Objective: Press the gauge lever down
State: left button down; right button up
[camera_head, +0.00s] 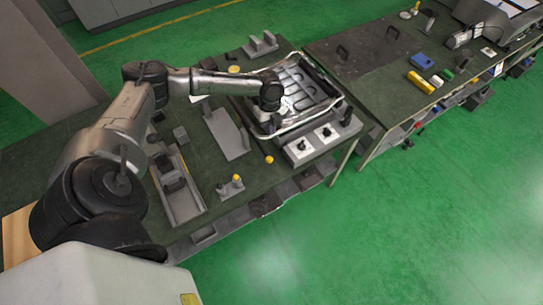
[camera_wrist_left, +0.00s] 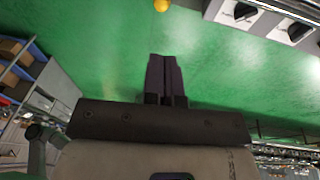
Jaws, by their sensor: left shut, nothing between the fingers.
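My left arm reaches across the bench in the head view, and its gripper (camera_head: 287,106) is over the near left part of the metal frame (camera_head: 318,122). Its fingertips are hard to make out there. In the left wrist view the two dark fingers (camera_wrist_left: 165,75) are together, with nothing between them. A yellow ball knob (camera_head: 268,159) shows at the bench's near side; a yellow ball also shows at the top of the left wrist view (camera_wrist_left: 161,5), apart from the fingers. A small grey fixture (camera_head: 230,190) has another yellow knob. I cannot tell which part is the gauge lever.
A light box with two black knobs (camera_head: 314,139) stands by the frame and shows in the left wrist view (camera_wrist_left: 270,18). A grey plate (camera_head: 227,133) and a long grey tray (camera_head: 184,204) lie left. A second bench (camera_head: 375,75) stands right. The green floor is open in front.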

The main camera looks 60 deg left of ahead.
aim_at(269, 157)
pick_arm(q)
jog(key=shift+w+a+r, duration=0.1)
jog(key=shift+a+r, duration=0.1)
jog(key=shift+a, duration=0.15)
jog(key=f, duration=0.4)
jog(key=s+d+f+p, duration=0.1)
jog(key=f, duration=0.3)
jog(key=d+f, duration=0.1)
jog(key=f, duration=0.3)
jog(key=shift+s+d+f+p, duration=0.1)
jog(key=shift+s+p, duration=0.05)
jog(key=shift+p, duration=0.25)
jog(key=shift+s+d+f, duration=0.1)
jog(key=shift+f, duration=0.7)
